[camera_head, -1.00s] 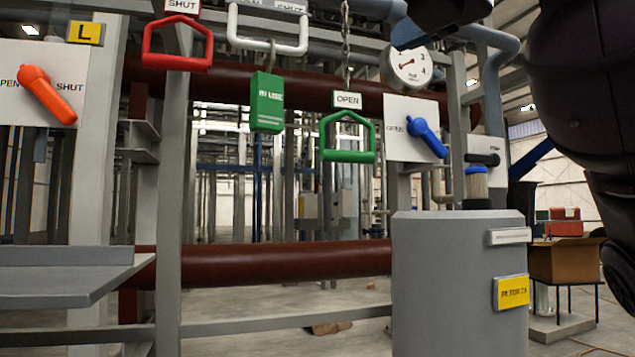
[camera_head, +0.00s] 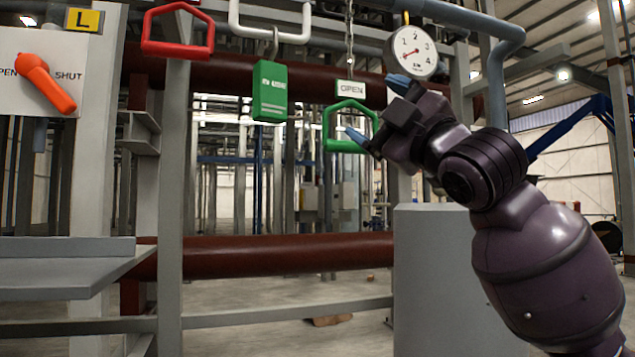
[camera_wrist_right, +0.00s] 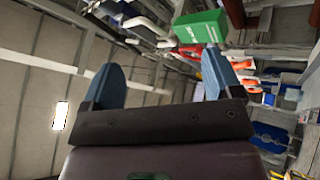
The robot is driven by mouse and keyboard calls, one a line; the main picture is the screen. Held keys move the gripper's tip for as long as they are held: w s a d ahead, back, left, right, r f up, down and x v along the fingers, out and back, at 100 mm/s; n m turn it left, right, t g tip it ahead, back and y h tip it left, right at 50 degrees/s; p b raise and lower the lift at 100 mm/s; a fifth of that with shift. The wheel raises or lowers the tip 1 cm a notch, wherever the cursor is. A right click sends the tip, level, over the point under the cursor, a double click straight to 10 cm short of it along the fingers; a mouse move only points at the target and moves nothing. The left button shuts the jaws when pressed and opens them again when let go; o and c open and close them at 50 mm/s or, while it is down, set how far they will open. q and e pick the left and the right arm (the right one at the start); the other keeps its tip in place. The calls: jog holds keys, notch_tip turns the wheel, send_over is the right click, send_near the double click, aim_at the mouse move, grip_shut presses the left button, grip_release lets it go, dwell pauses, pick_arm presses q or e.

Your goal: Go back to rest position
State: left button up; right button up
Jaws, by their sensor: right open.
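My right gripper (camera_head: 377,108) is raised in front of the rack in the head view, with its two blue fingertips spread apart and nothing between them. Its lower fingertip overlaps the lower edge of the green OPEN handle (camera_head: 331,140) in the picture; I cannot tell whether they touch. Its upper fingertip shows just below the pressure gauge (camera_head: 412,51). In the right wrist view the gripper (camera_wrist_right: 160,78) also shows both blue fingers wide apart and empty. My left gripper is in neither view.
A green tag (camera_head: 270,91) hangs from a hook, left of the handle; it also shows in the wrist view (camera_wrist_right: 199,27). A red handle (camera_head: 178,32) and orange lever (camera_head: 47,85) are at the left. A grey cabinet (camera_head: 440,285) stands below my arm, which hides the blue lever.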

jog(key=w+d+f+m+t+h, duration=0.1)
jog(key=w+d+f+m+h, duration=0.15)
jog(key=f, duration=0.55)
jog(key=w+d+f+m+h, duration=0.1)
jog(key=w+f+m, duration=0.3)
jog(key=f, duration=0.4)
jog(key=w+d+f+m+t+h, duration=0.1)
jog(key=w+d+f+m+h, duration=0.15)
jog(key=f, duration=0.55)
jog(key=s+d+f+m+g+h, duration=0.1)
jog(key=d+f+m+h, duration=0.15)
jog(key=f, duration=0.75)
jog(key=d+f+m+h, duration=0.1)
jog(key=d+f+m, duration=0.15)
jog(key=f, duration=0.85)
jog(key=s+d+f+m+g+h, duration=0.25)
jog(key=s+f, duration=0.35)
jog(key=f, duration=0.6)
jog(key=s+d+f+m+g+h, duration=0.25)
jog(key=s+f, duration=0.35)
jog(key=f, duration=0.6)
jog(key=s+d+f+m+g+h, duration=0.1)
jog(key=s+d+f+g, duration=0.2)
jog(key=s+f, duration=1.2)
jog(key=s, duration=0.3)
jog(key=shift+s+m+g, duration=0.3)
jog(key=shift+d, duration=0.1)
